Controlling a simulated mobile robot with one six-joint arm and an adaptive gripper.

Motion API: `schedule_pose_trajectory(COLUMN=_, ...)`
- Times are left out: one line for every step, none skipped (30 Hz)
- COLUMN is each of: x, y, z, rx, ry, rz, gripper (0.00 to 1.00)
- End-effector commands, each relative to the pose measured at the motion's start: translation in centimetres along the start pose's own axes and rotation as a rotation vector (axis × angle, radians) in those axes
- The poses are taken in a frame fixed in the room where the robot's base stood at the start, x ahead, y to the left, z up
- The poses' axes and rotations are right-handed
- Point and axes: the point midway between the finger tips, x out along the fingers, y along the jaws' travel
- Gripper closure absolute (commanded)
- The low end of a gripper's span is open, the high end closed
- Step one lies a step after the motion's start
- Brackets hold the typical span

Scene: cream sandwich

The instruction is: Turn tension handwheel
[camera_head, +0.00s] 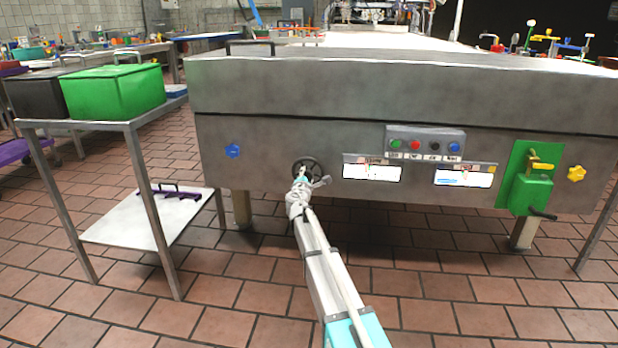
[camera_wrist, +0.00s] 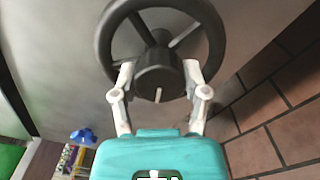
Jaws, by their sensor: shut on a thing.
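The tension handwheel (camera_wrist: 160,14) is a black spoked wheel with a thick round hub. In the head view it sits on the front panel of the steel machine (camera_head: 307,166), left of the two displays, partly hidden by my arm. In the wrist view my gripper (camera_wrist: 160,84) has its two white fingers on either side of the hub, shut on it. A small pale pin sticks out of the hub's face between the fingers. The wheel's rim is around and above the fingers; its lower part is not visible.
A button box (camera_head: 425,142) and two displays (camera_head: 373,171) are right of the wheel. A green box with a yellow lever (camera_head: 532,188) and a yellow knob (camera_head: 576,173) are farther right. A blue knob (camera_head: 233,151) is left. A steel cart (camera_head: 150,232) stands at left; tiled floor is open in front.

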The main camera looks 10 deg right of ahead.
Motion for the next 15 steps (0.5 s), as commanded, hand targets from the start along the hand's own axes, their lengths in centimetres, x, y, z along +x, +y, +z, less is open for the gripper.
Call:
schedule_pose_trajectory(x=-0.14, y=-0.08, z=0.04, rx=0.035, ry=-0.001, rz=-0.001, gripper=0.89)
schedule_pose_trajectory(x=-0.14, y=-0.07, z=0.04, rx=0.057, ry=-0.001, rz=-0.001, gripper=0.89)
schedule_pose_trajectory(x=-0.15, y=-0.06, z=0.03, rx=0.086, ry=-0.001, rz=-0.001, gripper=0.89)
schedule_pose_trajectory(x=-0.15, y=-0.06, z=0.03, rx=0.107, ry=0.0, rz=-0.001, gripper=0.89)
schedule_pose_trajectory(x=-0.15, y=-0.05, z=0.03, rx=0.129, ry=0.0, rz=-0.001, gripper=0.89)
schedule_pose_trajectory(x=-0.16, y=-0.04, z=0.02, rx=0.156, ry=0.0, rz=-0.001, gripper=0.89)
schedule_pose_trajectory(x=-0.17, y=-0.04, z=0.02, rx=0.175, ry=0.0, rz=-0.001, gripper=0.89)
schedule_pose_trajectory(x=-0.17, y=-0.03, z=0.02, rx=0.193, ry=0.0, rz=-0.001, gripper=0.89)
schedule_pose_trajectory(x=-0.17, y=-0.03, z=0.02, rx=0.216, ry=0.0, rz=-0.001, gripper=0.89)
schedule_pose_trajectory(x=-0.18, y=-0.02, z=0.01, rx=0.231, ry=0.0, rz=-0.001, gripper=0.89)
schedule_pose_trajectory(x=-0.18, y=-0.02, z=0.01, rx=0.246, ry=0.001, rz=-0.001, gripper=0.89)
schedule_pose_trajectory(x=-0.18, y=-0.01, z=0.01, rx=0.263, ry=0.001, rz=-0.001, gripper=0.89)
schedule_pose_trajectory(x=-0.18, y=-0.01, z=0.01, rx=0.275, ry=0.001, rz=-0.001, gripper=0.89)
schedule_pose_trajectory(x=-0.19, y=-0.01, z=0.0, rx=0.284, ry=0.001, rz=-0.001, gripper=0.89)
schedule_pose_trajectory(x=-0.19, y=0.0, z=0.0, rx=0.295, ry=0.001, rz=0.0, gripper=0.89)
